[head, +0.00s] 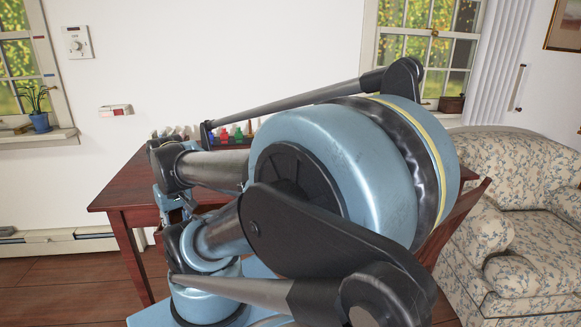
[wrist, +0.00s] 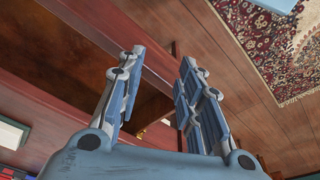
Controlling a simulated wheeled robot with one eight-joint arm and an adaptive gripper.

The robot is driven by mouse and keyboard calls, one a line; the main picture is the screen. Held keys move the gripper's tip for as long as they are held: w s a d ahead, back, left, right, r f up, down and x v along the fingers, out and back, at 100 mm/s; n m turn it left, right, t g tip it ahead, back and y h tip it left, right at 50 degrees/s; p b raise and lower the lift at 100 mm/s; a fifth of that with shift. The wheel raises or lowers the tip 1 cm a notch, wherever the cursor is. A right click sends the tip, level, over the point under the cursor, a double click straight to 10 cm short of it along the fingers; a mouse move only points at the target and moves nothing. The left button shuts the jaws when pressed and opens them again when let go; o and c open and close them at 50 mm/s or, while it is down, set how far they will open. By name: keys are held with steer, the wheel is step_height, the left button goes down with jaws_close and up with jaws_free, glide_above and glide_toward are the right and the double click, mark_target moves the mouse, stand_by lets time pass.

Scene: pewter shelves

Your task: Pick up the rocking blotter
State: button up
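I cannot make out the rocking blotter in either view; my arm hides much of the table in the head view. My gripper (wrist: 163,57) is open in the wrist view, its two jointed blue-grey fingers apart with nothing held between them. Beyond the fingers are reddish-brown wooden furniture and the floor. In the head view my gripper is partly visible beside the left part of the table, mostly behind my arm.
A dark red wooden table (head: 125,193) carries a rack of small coloured items (head: 238,135) at its back. A floral armchair (head: 530,200) stands at the right. A patterned rug (wrist: 275,50) lies on the floor. A small brass-coloured piece (wrist: 140,134) shows low between the fingers.

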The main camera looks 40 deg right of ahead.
steer(key=shift+w, duration=0.3)
